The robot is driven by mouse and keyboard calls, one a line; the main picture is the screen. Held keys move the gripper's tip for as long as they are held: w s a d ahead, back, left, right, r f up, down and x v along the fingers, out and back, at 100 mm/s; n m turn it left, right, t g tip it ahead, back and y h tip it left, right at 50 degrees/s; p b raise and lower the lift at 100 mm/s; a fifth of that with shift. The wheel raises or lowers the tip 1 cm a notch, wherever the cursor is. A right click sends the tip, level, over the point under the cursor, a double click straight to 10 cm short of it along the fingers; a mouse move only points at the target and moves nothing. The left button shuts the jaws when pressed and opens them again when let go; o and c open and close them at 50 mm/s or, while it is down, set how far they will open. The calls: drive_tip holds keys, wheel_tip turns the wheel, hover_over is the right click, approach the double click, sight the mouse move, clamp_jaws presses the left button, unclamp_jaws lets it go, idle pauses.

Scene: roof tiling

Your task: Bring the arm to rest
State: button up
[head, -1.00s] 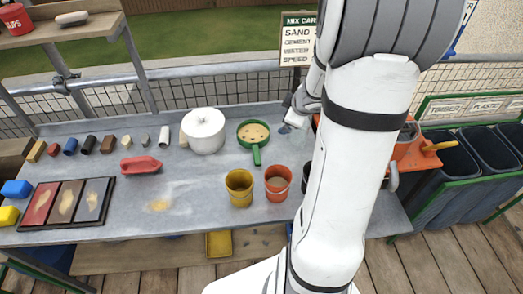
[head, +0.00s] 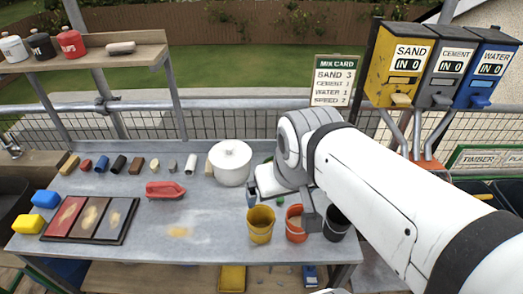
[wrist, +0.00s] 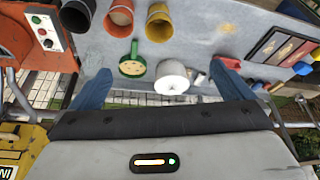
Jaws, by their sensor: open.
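My gripper (wrist: 160,67) is open and empty in the wrist view, its two blue fingers spread wide. Past the fingertips, the wrist view shows the white pot (wrist: 172,78) and the green strainer (wrist: 133,66) on the bench. In the head view my arm reaches in from the lower right. Its wrist is above the bench, right of the white pot (head: 230,162), and hides most of the strainer. One finger shows partly behind the yellow bucket; the gap between the fingers is hidden there.
A yellow bucket (head: 260,224), an orange bucket (head: 295,224) and a black bucket (head: 336,223) stand near the bench's front edge. Sand, cement and water dispensers (head: 440,65) are at the right. A red float (head: 165,190) lies left. The bench's middle front is mostly clear.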

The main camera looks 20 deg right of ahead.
wheel_tip(320, 180, down, 8)
drive_tip(key=b, duration=0.6)
drive_tip(key=shift+w+g, duration=0.2)
drive_tip(key=shift+g, duration=0.2)
